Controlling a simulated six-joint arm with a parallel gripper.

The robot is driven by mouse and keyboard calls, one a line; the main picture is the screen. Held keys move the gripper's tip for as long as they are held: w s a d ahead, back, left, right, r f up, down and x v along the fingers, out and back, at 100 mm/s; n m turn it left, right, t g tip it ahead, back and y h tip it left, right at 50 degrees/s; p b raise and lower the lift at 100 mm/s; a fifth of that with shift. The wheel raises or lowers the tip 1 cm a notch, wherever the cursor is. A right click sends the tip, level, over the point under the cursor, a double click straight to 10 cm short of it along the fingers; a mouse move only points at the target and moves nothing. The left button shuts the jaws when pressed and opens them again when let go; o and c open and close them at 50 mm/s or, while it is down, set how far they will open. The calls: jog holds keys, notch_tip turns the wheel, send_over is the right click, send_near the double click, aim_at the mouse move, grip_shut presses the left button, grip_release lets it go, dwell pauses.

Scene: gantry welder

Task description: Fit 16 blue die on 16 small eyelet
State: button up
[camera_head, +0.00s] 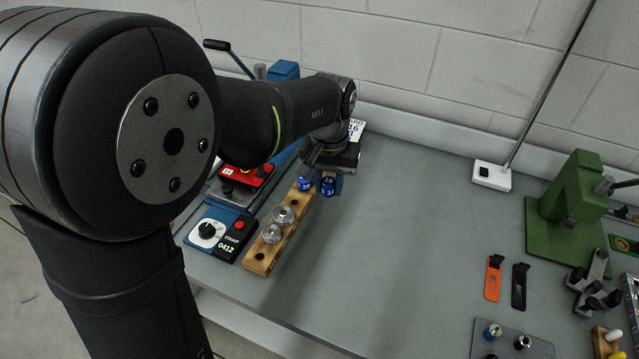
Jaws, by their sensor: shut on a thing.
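My gripper (329,170) is shut on a blue die marked 16 (328,187), pointing down beside the right edge of a wooden rack (256,265). The die appears raised above the table, but its lower end is small and hard to read. A second blue die (305,185) stands in the far end of the rack, just left of the held one. My wrist partly covers the area behind them. I cannot pick out the 16 small eyelet for certain in this view.
Two silver round pieces (284,215) stand in the rack. A green press (567,210), orange and black tools (494,278) and a grey plate (500,345) are to the right. The table's middle is clear.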

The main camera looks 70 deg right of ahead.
jog(key=w+d+n, duration=0.3)
jog(key=w, duration=1)
jog(key=w+d+n, duration=0.2)
jog(key=w+n, duration=0.1)
jog(key=w, duration=1)
jog(key=shift+f, duration=2.65)
jog(key=shift+f, duration=0.55)
jog(key=o, duration=1.1)
jog(key=shift+o, duration=0.2)
notch_tip(320, 180, up, 18)
jog(key=shift+f, duration=0.25)
jog(key=shift+f, duration=0.1)
